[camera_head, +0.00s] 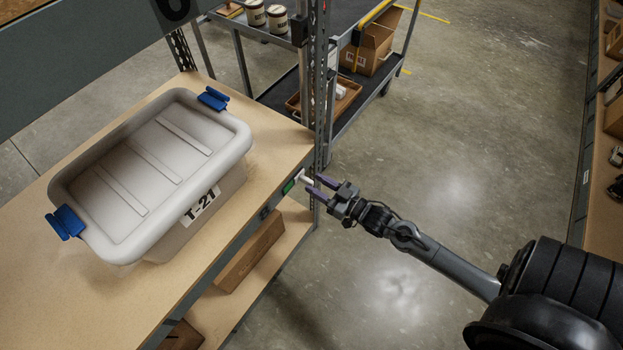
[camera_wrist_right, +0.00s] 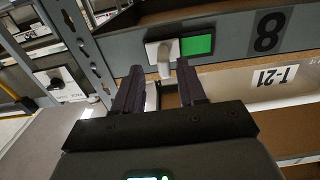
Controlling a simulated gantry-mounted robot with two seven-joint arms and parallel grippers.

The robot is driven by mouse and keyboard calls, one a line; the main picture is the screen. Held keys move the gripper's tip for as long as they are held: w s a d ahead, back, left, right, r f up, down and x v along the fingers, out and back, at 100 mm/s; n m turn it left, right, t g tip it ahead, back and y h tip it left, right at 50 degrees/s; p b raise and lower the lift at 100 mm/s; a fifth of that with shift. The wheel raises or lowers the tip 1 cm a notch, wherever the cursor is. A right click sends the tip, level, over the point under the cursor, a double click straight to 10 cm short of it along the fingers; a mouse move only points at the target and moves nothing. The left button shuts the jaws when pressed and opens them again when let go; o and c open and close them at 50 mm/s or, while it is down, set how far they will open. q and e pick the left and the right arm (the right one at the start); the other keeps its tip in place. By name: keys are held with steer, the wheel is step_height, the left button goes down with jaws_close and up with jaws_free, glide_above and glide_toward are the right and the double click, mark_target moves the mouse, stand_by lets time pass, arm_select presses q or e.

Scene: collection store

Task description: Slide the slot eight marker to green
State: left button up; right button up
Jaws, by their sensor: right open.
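The slot eight marker (camera_wrist_right: 163,50) is on the grey shelf edge in the right wrist view, a white slider with a pale knob. In the head view the green window (camera_head: 289,186) and white slider (camera_head: 306,178) sit at the shelf's front edge near the upright. My right gripper (camera_head: 319,187) is open in front of the marker. In the wrist view its dark purple fingertips (camera_wrist_right: 160,70) stand on either side of the knob; contact cannot be told. My left gripper is not in view.
A grey lidded bin (camera_head: 160,150) with blue latches and a T-21 label stands on the wooden shelf (camera_head: 45,300). A perforated steel upright (camera_head: 319,100) is close beside my right gripper. A cart (camera_head: 340,125) stands behind it. The floor to the right is clear.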

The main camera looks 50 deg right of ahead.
steer(key=s+d+p, duration=0.1)
steer(key=s+p, duration=0.1)
steer(key=s, duration=0.5)
steer(key=shift+s, duration=0.35)
steer(key=shift+d+r, duration=0.1)
